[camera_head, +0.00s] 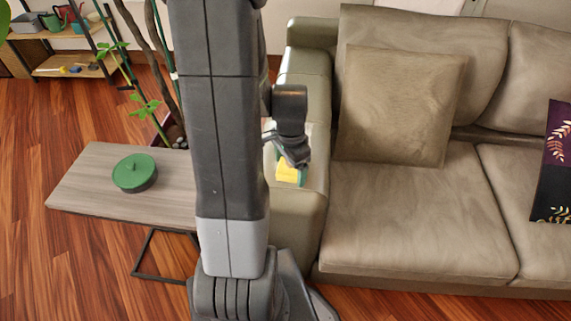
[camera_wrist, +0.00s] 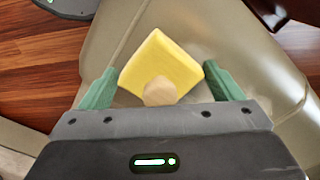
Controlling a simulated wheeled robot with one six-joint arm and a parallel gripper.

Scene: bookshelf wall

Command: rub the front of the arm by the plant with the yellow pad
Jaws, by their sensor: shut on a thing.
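The yellow pad (camera_head: 286,173) is at my gripper (camera_head: 291,163), low over the sofa arm (camera_head: 310,215) at the left end of the sofa. In the wrist view the yellow pad (camera_wrist: 163,60) lies turned at an angle between the green fingers of my gripper (camera_wrist: 160,72), with a round beige knob on its near side. My gripper is shut on the pad. The sofa arm (camera_wrist: 215,22) fills much of the wrist view beneath it. I cannot tell whether the pad touches the arm. The plant (camera_head: 150,106) stands left of the sofa arm, partly hidden by my arm.
A side table (camera_head: 90,190) with a round green lidded pot (camera_head: 135,172) stands left of the sofa arm. The sofa seat holds a beige cushion (camera_head: 400,105) and a dark patterned cushion (camera_head: 553,170). A low shelf (camera_head: 70,65) is at the back left. Wooden floor lies in front.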

